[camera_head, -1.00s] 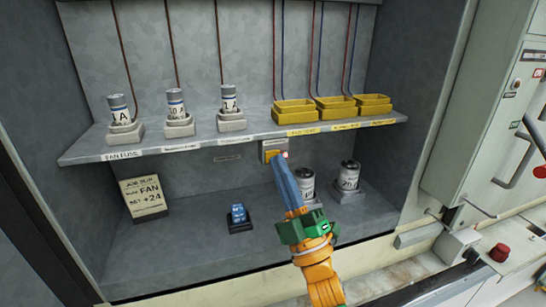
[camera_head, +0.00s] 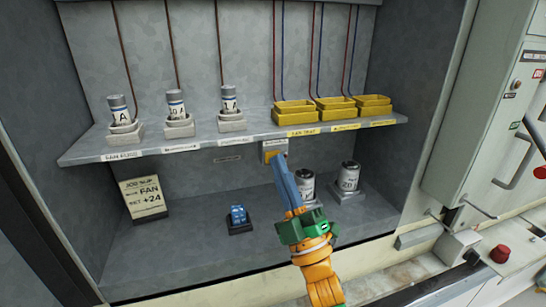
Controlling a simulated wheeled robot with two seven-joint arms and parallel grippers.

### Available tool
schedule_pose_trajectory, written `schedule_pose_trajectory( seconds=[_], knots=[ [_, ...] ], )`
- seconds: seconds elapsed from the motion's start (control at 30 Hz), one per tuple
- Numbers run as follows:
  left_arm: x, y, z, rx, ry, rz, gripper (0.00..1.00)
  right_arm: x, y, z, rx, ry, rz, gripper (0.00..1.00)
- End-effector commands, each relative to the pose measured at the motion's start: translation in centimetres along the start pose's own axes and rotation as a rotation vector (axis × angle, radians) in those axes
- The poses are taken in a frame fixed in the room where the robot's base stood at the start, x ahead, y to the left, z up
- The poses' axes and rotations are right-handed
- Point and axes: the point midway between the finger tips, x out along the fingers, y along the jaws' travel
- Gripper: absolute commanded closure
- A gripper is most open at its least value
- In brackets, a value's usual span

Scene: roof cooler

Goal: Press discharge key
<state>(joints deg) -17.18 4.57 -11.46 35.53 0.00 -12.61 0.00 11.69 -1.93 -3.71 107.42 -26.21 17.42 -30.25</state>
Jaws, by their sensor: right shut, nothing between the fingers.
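The discharge key is a small box with an orange-yellow face (camera_head: 271,153) on the back wall, just under the shelf. My right gripper (camera_head: 279,158) is shut, with its blue fingers pointing up at the key and nothing held. Its fingertips overlap the lower right of the key in the head view. I cannot tell whether they touch it. My left gripper is not in view.
A shelf (camera_head: 75,157) above holds several fuses in grey holders and yellow trays (camera_head: 295,114). Below stand two white cylinders (camera_head: 349,176), a blue block in a black holder (camera_head: 239,218) and a job slip (camera_head: 143,197). The floor at left is clear.

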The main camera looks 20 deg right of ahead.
Motion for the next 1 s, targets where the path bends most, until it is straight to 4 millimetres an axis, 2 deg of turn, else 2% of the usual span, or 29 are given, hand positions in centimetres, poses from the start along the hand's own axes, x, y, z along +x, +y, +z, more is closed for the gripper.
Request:
schedule_pose_trajectory(
  seconds=[0.53, 1.0],
  knots=[
    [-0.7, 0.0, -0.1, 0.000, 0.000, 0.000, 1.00, -1.1, 0.8, -0.8, 0.000, 0.000, 0.000, 1.00],
    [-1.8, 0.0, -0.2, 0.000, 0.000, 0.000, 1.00, -4.1, 3.0, -3.0, 0.000, 0.000, -0.001, 1.00]
  ],
)
